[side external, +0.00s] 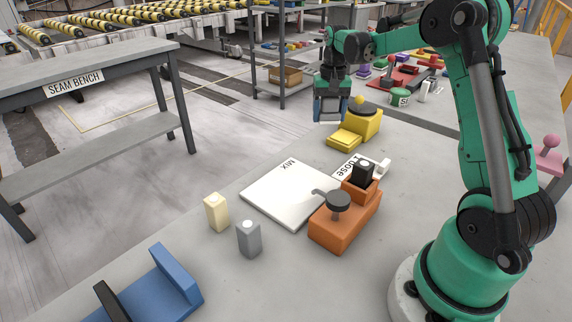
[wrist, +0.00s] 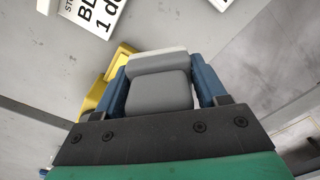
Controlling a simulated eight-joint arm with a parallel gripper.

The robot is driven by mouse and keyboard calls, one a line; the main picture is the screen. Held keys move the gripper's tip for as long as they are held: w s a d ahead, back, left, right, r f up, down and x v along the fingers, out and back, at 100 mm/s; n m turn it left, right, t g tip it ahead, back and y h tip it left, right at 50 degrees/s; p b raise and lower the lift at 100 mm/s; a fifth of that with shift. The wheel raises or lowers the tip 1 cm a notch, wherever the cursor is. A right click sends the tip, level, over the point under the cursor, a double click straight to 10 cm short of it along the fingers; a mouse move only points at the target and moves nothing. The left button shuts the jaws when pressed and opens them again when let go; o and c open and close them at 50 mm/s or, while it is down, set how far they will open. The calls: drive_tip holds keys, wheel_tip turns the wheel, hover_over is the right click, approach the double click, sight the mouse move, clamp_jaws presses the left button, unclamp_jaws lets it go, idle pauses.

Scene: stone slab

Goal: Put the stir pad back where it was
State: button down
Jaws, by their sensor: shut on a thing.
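My gripper (side external: 329,108) hangs in the air at the far end of the slab, left of the yellow station (side external: 347,137). Its blue fingers are shut on a grey block with a pale edge, which looks like the stir pad (wrist: 160,88). In the wrist view the block fills the space between the fingers (wrist: 160,70). The yellow station has a dark round plate and a yellow ball on top; its yellow edge also shows behind the left finger in the wrist view (wrist: 98,92). The pad's far side is hidden.
A white MIX board (side external: 282,196) and a DOSE card (side external: 346,168) lie mid-slab beside an orange station (side external: 340,228). A cream bottle (side external: 216,213), a grey bottle (side external: 249,240) and a blue bracket (side external: 160,290) stand nearer. A lettered card (wrist: 92,18) shows in the wrist view.

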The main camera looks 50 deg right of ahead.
sight(325, 155)
wheel_tip(325, 155, down, 10)
drive_tip(key=shift+r, duration=0.25)
drive_tip(key=shift+c, duration=0.2)
unclamp_jaws()
drive_tip(key=shift+f, duration=0.1)
wheel_tip(325, 155, up, 12)
drive_tip(key=shift+f, duration=0.1)
drive_tip(key=s+a+r+n+t+h, duration=0.1)
drive_tip(key=a+r+n, duration=0.1)
drive_tip(key=a, duration=0.3)
drive_tip(key=s+a+r+n+t, duration=0.1)
drive_tip(key=a+r+n+t, duration=0.15)
drive_tip(key=a, duration=0.35)
drive_tip(key=s+a+f+n+t, duration=0.1)
drive_tip(key=s+a+n+t, duration=0.1)
drive_tip(key=a, duration=0.3)
drive_tip(key=s+a+f+n+t+y, duration=0.1)
drive_tip(key=s+a+n, duration=0.1)
drive_tip(key=s+a, duration=0.3)
drive_tip(key=shift+a+f+t, duration=0.25)
drive_tip(key=shift+a+t, duration=0.1)
drive_tip(key=shift+a, duration=0.05)
